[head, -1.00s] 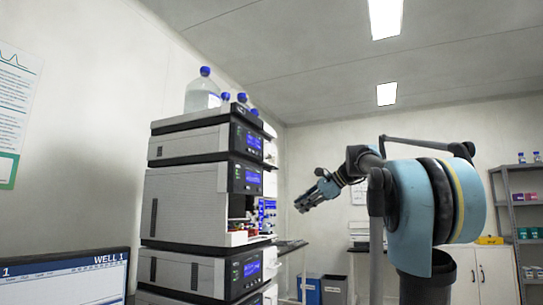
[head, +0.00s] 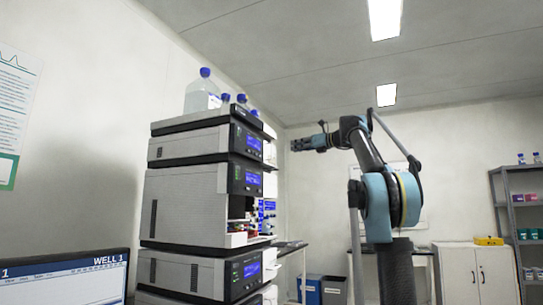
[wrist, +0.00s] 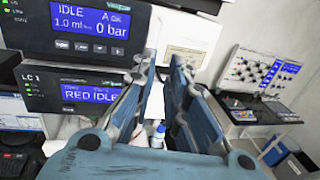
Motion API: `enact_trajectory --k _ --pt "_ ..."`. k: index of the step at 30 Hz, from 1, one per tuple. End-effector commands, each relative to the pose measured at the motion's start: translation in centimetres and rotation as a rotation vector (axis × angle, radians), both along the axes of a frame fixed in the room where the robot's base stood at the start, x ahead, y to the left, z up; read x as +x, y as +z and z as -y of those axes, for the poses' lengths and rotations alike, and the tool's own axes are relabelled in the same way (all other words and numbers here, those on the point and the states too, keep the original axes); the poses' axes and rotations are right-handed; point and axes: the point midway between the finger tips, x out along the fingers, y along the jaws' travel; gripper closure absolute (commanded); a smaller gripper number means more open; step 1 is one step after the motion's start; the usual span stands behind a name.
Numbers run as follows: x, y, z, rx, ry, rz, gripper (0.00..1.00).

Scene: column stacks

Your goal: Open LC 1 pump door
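The LC stack (head: 190,195) stands at the left in the head view, a column of grey modules with dark front panels and lit blue displays. In the wrist view, a pump panel (wrist: 88,32) reads IDLE, 1.0 ml and 0 bar. Below it a panel (wrist: 75,92) marked LC 1 reads RED IDLE. My gripper (head: 297,145) is right of the stack's upper modules, apart from them in the head view. In the wrist view my gripper (wrist: 163,62) is open, with a gap between its fingers and nothing held. The pump door's edge cannot be made out.
Bottles with blue caps (head: 203,95) stand on top of the stack. A monitor (head: 65,280) is at the lower left. A shelf rack (head: 520,215) and white cabinet (head: 475,268) stand at the right.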

Motion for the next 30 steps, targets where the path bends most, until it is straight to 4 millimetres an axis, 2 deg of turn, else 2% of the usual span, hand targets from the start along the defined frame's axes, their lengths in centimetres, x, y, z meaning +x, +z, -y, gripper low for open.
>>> enact_trajectory --k 1,18,24,30 --pt "0.5 0.0 -1.0 0.0 0.005 0.0 0.86" --pt "5.6 -0.1 -9.5 -0.002 0.005 0.001 0.86" --pt "6.9 -0.1 -11.5 -0.002 0.003 0.001 0.86" --pt "7.4 -0.1 -12.4 -0.002 0.002 0.001 0.86"
